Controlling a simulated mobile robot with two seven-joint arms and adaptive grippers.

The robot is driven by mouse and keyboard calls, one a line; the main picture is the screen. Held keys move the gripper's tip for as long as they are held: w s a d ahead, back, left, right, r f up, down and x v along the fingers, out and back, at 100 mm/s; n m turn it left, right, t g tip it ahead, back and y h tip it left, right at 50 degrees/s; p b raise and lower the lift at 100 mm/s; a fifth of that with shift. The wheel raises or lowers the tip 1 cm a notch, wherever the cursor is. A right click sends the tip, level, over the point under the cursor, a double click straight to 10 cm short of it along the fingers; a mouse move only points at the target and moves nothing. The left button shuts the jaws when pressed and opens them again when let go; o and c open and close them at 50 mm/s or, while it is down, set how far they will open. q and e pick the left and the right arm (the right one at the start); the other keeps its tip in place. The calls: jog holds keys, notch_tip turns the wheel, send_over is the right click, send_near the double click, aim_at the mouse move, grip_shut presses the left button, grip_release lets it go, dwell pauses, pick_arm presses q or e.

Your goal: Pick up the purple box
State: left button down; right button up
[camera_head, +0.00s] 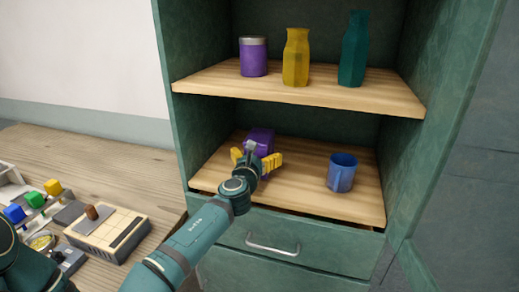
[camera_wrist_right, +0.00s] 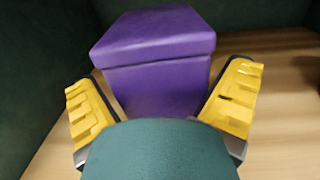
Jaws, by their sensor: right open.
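The purple box (camera_head: 262,136) stands on the lower shelf of the green cabinet, toward its left side. My right gripper (camera_head: 257,160) is in front of it and hides part of it. In the right wrist view the purple box (camera_wrist_right: 155,60) has a lid and sits ahead of my right gripper (camera_wrist_right: 162,100). The gripper's yellow fingers are spread, one toward each side of the box. I cannot tell whether either finger touches it. My left gripper is not in view.
A blue mug (camera_head: 341,172) stands on the same shelf (camera_head: 305,192), to the right. A purple jar (camera_head: 253,57), a yellow vase (camera_head: 296,57) and a teal vase (camera_head: 354,50) stand on the upper shelf (camera_head: 205,82). A drawer handle (camera_head: 272,246) is below. Small items lie on the wooden table (camera_head: 110,165) at left.

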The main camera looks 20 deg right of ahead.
jog(key=shift+s+r, duration=0.1)
jog(key=shift+s, duration=0.2)
jog(key=c, duration=1.2)
jog(key=shift+r, duration=0.15)
